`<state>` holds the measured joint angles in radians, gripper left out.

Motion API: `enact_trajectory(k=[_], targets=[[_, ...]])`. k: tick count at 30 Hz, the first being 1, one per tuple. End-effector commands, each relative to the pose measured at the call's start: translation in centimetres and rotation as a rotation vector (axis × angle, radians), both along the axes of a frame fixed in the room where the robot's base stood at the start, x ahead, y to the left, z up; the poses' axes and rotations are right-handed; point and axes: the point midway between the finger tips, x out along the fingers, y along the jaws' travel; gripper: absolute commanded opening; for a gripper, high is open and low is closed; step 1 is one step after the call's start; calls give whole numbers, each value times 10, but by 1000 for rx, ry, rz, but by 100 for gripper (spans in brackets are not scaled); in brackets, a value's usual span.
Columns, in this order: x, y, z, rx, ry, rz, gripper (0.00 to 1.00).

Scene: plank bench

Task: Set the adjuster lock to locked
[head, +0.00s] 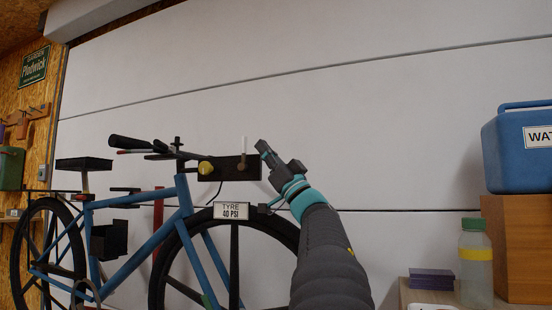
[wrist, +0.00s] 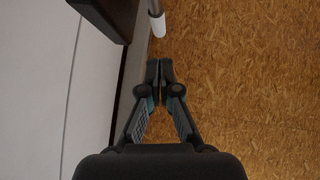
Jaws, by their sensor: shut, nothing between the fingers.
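A dark panel (head: 222,174) is mounted at the front of the blue bicycle, by the handlebar. It carries a round yellow knob (head: 206,167) and a thin lever with a white tip (head: 243,146) that points up. No label naming the adjuster lock can be read, so I cannot tell which is the lock. My gripper (head: 262,148) is just right of the lever, apart from it. In the wrist view my gripper (wrist: 160,68) is shut and empty. The lever's white tip (wrist: 157,25) is ahead of the fingertips, and the dark panel (wrist: 108,15) is at upper left.
The blue bicycle (head: 150,240) stands left, with a "TYRE 40 PSI" sign (head: 232,211) below the panel. At right are a blue water box (head: 510,155) on a wooden crate (head: 530,250) and a bottle (head: 475,265). A pale wall (head: 370,120) is behind.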

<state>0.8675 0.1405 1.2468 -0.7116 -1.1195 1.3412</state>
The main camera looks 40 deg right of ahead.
Motion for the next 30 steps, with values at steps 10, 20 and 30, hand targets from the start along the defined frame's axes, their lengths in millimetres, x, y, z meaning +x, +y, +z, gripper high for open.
enact_trajectory(k=[10,20,30], targets=[[29,7,0,2,0,1,0],[30,7,0,2,0,1,0],[43,13,3,2,1,5,0]])
